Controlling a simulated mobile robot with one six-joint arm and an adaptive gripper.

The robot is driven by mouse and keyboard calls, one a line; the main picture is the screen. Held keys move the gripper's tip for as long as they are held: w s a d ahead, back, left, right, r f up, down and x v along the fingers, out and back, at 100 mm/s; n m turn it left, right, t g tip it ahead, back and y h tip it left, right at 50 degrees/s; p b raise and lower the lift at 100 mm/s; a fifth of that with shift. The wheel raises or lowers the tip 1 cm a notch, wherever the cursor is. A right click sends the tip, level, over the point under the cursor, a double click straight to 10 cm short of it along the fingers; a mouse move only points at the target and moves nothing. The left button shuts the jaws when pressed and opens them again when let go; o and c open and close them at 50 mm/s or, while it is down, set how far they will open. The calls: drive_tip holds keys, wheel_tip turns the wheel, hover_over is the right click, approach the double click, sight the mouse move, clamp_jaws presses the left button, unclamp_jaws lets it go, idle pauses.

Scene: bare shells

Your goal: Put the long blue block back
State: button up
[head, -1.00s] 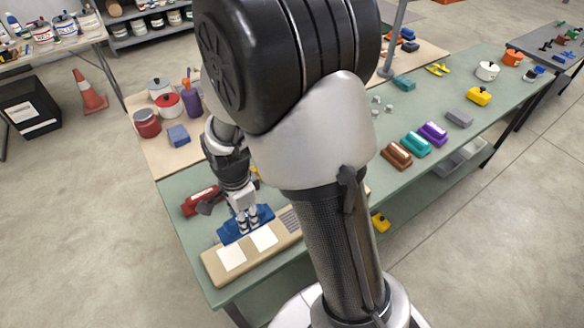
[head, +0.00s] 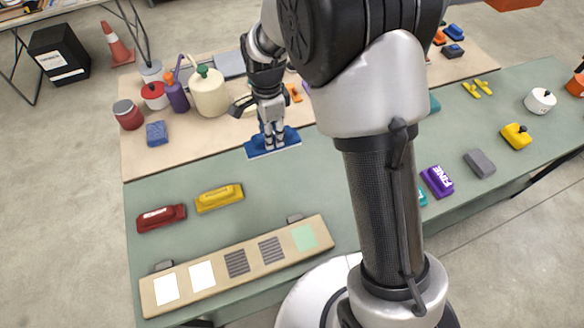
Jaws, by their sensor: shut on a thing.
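My gripper (head: 273,143) is shut on the long blue block (head: 256,147), gripping it near its middle from above. The block appears over the near edge of the tan work surface, where it meets the green table top (head: 215,238); I cannot tell how high it is. A long beige board (head: 285,268) lies at the table's near left edge, apart from the block. It carries two white patches, two dark striped patches and one pale green patch. A dark red block (head: 161,218) and a yellow block (head: 219,197) lie side by side behind the board.
A small blue block (head: 156,133), a red jar (head: 128,114), a purple bottle (head: 176,96) and a cream bottle (head: 210,92) stand at the back left. A purple block (head: 437,181) and a grey block (head: 479,163) lie right of my arm.

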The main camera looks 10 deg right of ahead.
drive_tip(key=f+b, duration=0.1)
drive_tip(key=f, duration=0.9)
drive_tip(key=f+b, duration=0.2)
drive_tip(key=f, duration=0.7)
drive_tip(key=shift+a+f, duration=0.2)
drive_tip(key=shift+f, duration=0.15)
drive_tip(key=shift+s+r, duration=0.1)
drive_tip(key=shift+b, duration=0.3)
drive_tip(key=o, duration=0.5)
drive_tip(key=shift+f, duration=0.25)
drive_tip(key=o, duration=0.4)
drive_tip(key=shift+o, duration=0.2)
wheel_tip(320, 180, up, 13)
drive_tip(key=p, duration=0.2)
drive_tip(key=shift+f, duration=0.15)
